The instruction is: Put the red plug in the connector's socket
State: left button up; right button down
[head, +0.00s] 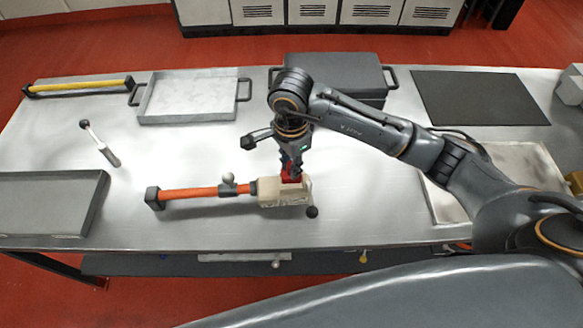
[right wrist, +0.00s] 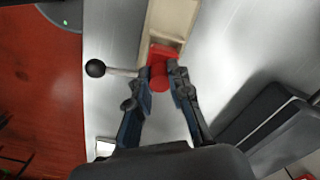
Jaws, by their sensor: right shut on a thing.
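The beige connector (head: 270,199) lies on the metal table at the end of an orange cable (head: 195,193). Its open end also shows in the right wrist view (right wrist: 172,20). My right gripper (head: 291,170) points down over the connector and is shut on the red plug (right wrist: 158,77). The plug's red front part (right wrist: 163,51) is at the connector's socket opening, within its pale rim. I cannot tell how deep it sits. A black-knobbed lever (head: 312,212) sticks out beside the connector; its knob shows in the right wrist view (right wrist: 95,68). My left gripper is not in view.
A grey tray (head: 146,107) and a dark lidded case (head: 335,66) stand at the back. A black mat (head: 478,98) lies back right, a dark tray (head: 98,205) front left. A small knobbed tool (head: 103,147) lies left. Clear table surrounds the cable.

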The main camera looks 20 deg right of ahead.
notch_tip(320, 180, down, 3)
jog(key=shift+w+d+f+p, duration=0.1)
jog(key=shift+p, duration=0.8)
jog(key=shift+f, duration=0.15)
jog(key=shift+f, duration=0.1)
jog(key=shift+f+b, duration=0.1)
jog(key=shift+b, duration=0.25)
jog(key=c, duration=1.2)
grip_release()
jog(key=shift+r+p, duration=0.25)
jog(key=shift+p, duration=0.1)
jog(key=shift+w+r+b, duration=0.1)
jog(key=shift+r+b, duration=0.2)
jog(key=shift+r, duration=0.05)
notch_tip(320, 180, up, 11)
jog(key=b, duration=0.3)
jog(key=shift+r, duration=0.15)
